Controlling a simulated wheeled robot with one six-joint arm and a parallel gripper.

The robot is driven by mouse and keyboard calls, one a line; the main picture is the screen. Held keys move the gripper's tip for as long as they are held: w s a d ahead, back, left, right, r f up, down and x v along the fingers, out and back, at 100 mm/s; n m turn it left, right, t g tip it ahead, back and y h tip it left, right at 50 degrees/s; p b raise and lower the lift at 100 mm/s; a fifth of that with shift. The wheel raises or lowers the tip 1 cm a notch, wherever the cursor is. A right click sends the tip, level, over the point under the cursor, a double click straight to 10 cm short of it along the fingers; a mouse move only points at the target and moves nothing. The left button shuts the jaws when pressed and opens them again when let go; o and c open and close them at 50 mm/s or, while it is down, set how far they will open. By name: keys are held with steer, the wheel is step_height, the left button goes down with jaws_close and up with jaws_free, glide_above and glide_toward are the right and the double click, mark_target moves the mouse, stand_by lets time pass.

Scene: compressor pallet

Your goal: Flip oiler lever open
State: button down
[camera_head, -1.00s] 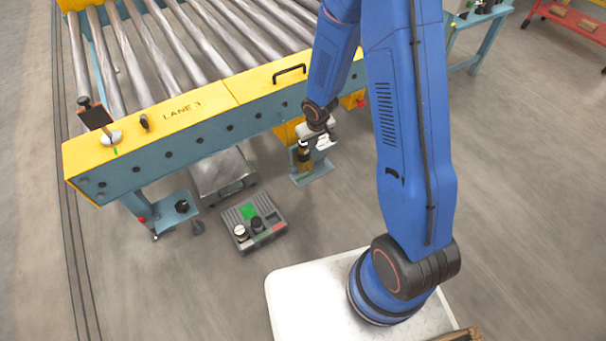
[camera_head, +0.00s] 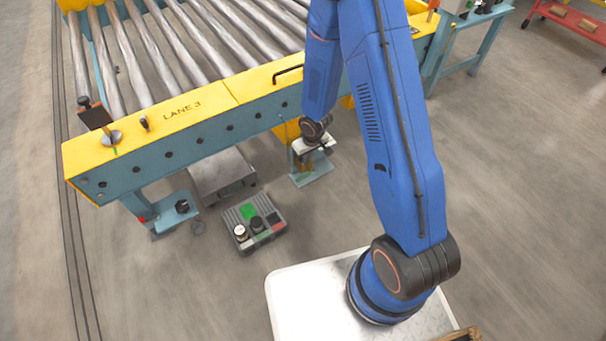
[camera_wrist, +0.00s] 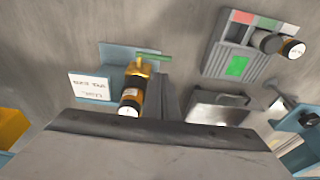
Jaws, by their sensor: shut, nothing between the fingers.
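The oiler (camera_wrist: 132,95) is an amber bottle with a dark band and a brass top, mounted on a blue bracket (camera_wrist: 118,54) in the wrist view. Its green lever (camera_wrist: 155,57) sticks out sideways from the brass top, to the right in that view. In the head view my gripper (camera_head: 317,147) is low at the bracket below the conveyor's front beam and hides most of the oiler. My gripper is shut and empty. Its grey body fills the bottom of the wrist view, so I cannot tell whether it touches the oiler.
A white label card (camera_wrist: 92,86) is beside the oiler. A grey tray (camera_head: 254,238) with a green patch and small jars lies on the floor. A grey metal platform (camera_head: 222,176) is behind it. The yellow conveyor beam (camera_head: 205,102) is above. Floor to the right is clear.

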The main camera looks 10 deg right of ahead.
mark_target(302, 177)
steer(key=shift+w+a+f, duration=0.15)
steer(key=shift+w+f, duration=0.25)
steer(key=shift+f, duration=1.85)
steer(key=shift+w+a+f, duration=0.1)
steer(key=shift+w+f, duration=0.35)
steer(key=shift+f, duration=1.8)
steer(key=shift+w+a+f, duration=0.15)
steer(key=shift+w+f, duration=0.25)
steer(key=shift+f, duration=1.85)
